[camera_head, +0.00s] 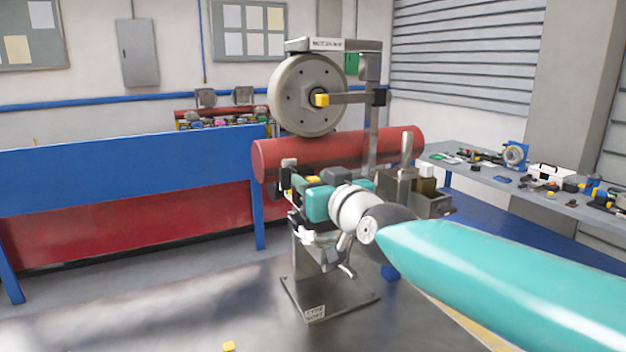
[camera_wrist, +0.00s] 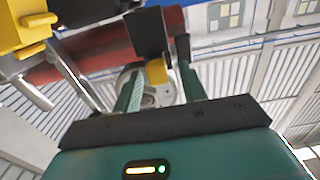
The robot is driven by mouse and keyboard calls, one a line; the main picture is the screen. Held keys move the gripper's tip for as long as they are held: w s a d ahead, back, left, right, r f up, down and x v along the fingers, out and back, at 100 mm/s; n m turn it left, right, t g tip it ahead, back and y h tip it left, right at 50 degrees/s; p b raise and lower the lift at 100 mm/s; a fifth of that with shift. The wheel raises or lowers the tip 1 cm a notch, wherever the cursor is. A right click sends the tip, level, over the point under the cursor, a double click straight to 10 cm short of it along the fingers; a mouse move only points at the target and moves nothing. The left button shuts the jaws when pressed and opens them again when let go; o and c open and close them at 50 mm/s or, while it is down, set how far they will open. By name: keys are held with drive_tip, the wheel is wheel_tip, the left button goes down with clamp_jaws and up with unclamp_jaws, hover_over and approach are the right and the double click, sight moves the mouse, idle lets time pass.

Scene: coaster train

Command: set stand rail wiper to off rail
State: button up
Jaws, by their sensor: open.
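My gripper (camera_head: 296,184) is at the stand's middle, below the wheel. In the wrist view my gripper (camera_wrist: 160,72) is open, its two green fingers apart. A yellow block (camera_wrist: 155,72) under a dark plate (camera_wrist: 148,32) shows between the fingertips; it may be the wiper's handle. I cannot tell whether the fingers touch it, or whether the wiper touches the rail.
A larger yellow part (camera_wrist: 22,30) is close at the upper left of the wrist view. A blue panel (camera_head: 130,168) stands to the left. A workbench (camera_head: 480,172) with small tools is at the right.

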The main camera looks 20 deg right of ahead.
drive_tip(key=shift+w+a, duration=0.1)
drive_tip(key=shift+w, duration=0.45)
clamp_jaws()
